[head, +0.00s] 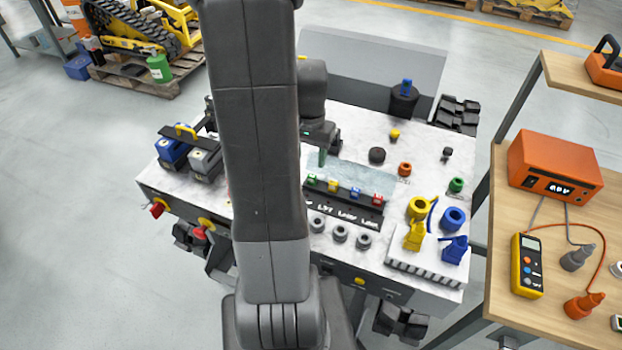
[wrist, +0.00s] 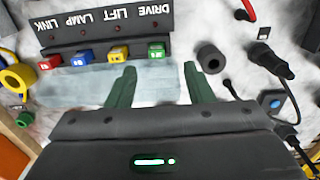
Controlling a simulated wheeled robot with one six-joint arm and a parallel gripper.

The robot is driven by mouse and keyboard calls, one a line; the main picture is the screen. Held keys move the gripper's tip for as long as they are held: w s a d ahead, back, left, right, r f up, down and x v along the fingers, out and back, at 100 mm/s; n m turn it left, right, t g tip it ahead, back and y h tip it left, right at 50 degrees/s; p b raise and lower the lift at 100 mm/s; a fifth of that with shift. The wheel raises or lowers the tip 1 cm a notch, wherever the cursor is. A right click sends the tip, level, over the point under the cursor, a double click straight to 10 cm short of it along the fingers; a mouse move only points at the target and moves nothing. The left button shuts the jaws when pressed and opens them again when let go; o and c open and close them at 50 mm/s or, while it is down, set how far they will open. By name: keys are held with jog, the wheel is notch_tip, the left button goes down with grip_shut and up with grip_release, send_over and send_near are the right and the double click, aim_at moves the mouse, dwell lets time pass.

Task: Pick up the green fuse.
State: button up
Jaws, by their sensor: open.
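The green fuse (head: 311,179) sits at the left end of a row of coloured fuses along a black labelled holder (head: 345,203). In the wrist view the green fuse (wrist: 156,51) is at the right end of the row, by the DRIVE label. My gripper (wrist: 160,76) is open and empty, with its dark green fingers spread apart. The fuse lies just beyond the fingertips and roughly between their lines; the fingers do not appear to touch it. In the head view my arm hides most of the gripper.
The yellow fuse (wrist: 118,53), blue fuse (wrist: 83,56) and red fuse (wrist: 49,62) stand beside the green one. Grey ring-shaped parts (head: 340,233) lie in front of the holder. A black cylinder (wrist: 210,58) stands near the right finger. A pale translucent strip (wrist: 80,88) lies before the fuses.

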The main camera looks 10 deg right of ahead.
aim_at(312, 176)
jog(key=shift+d+f+p, duration=0.15)
jog(key=shift+f, duration=1.6)
jog(key=shift+d+f+p, duration=0.15)
jog(key=shift+f, duration=1.6)
grip_shut()
